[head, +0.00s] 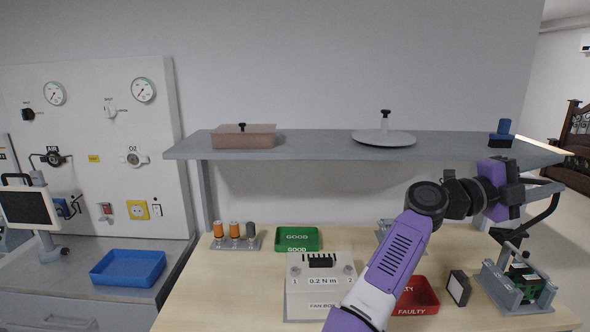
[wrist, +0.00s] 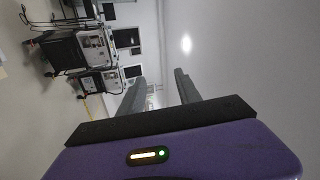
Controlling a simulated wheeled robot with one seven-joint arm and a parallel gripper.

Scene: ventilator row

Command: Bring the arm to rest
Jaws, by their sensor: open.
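My arm is purple and black and reaches up over the right part of the wooden bench in the head view. My gripper (head: 535,207) is at the far right, raised above the bench, near the shelf's right end. In the wrist view my gripper (wrist: 160,84) shows two dark fingers spread apart with nothing between them. The wrist camera looks sideways into the room, not at the bench.
A grey shelf (head: 320,146) spans above the wooden bench (head: 225,290). The bench holds a green GOOD tray (head: 297,235), a red FAULTY tray (head: 425,296), a FAN BOX unit (head: 310,285) and a fixture with a green board (head: 515,285). Ventilators (wrist: 85,50) stand in the wrist view.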

